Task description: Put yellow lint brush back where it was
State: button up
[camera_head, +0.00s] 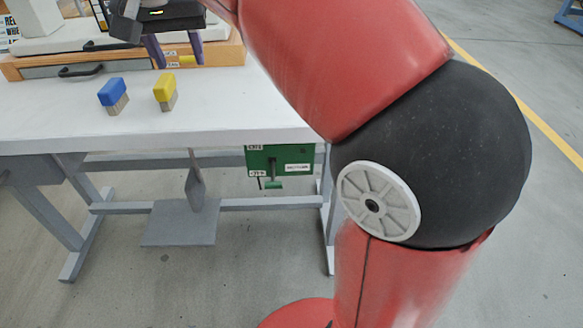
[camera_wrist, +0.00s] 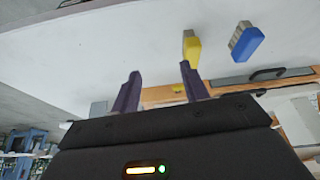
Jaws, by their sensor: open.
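The yellow lint brush (camera_head: 165,91) stands on the white table near its front, with its yellow handle up and its grey bristles down. A similar blue brush (camera_head: 112,95) stands just left of it. In the wrist view the yellow brush (camera_wrist: 192,50) is beyond my fingertips, with the blue brush (camera_wrist: 246,41) to its right. My gripper (camera_head: 174,50) is open and empty, with two purple fingers pointing down over the wooden edge behind the brushes. It is apart from both brushes. The wrist view shows the two fingers spread (camera_wrist: 159,70) with nothing between them.
A wooden-edged base with a grey drawer and black handle (camera_head: 80,71) runs along the table behind the brushes. The white tabletop (camera_head: 210,115) is clear in front and to the right. A green box (camera_head: 280,163) hangs under the table, beside a grey pedal (camera_head: 180,222).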

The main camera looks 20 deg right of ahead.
jog(key=s+d+f+n, duration=0.1)
jog(key=s+d+f, duration=0.3)
jog(key=s+f, duration=0.2)
jog(key=s+d+f+n+t, duration=0.1)
jog(key=s+d+f, duration=0.3)
jog(key=s+f, duration=0.3)
jog(key=s+d+f+y, duration=0.1)
jog(key=s+d+f, duration=0.2)
jog(key=s+f, duration=0.3)
notch_tip(320, 180, down, 2)
jog(key=shift+s+d+f+n, duration=0.1)
jog(key=shift+s+d+n, duration=0.05)
jog(key=shift+d+n, duration=0.25)
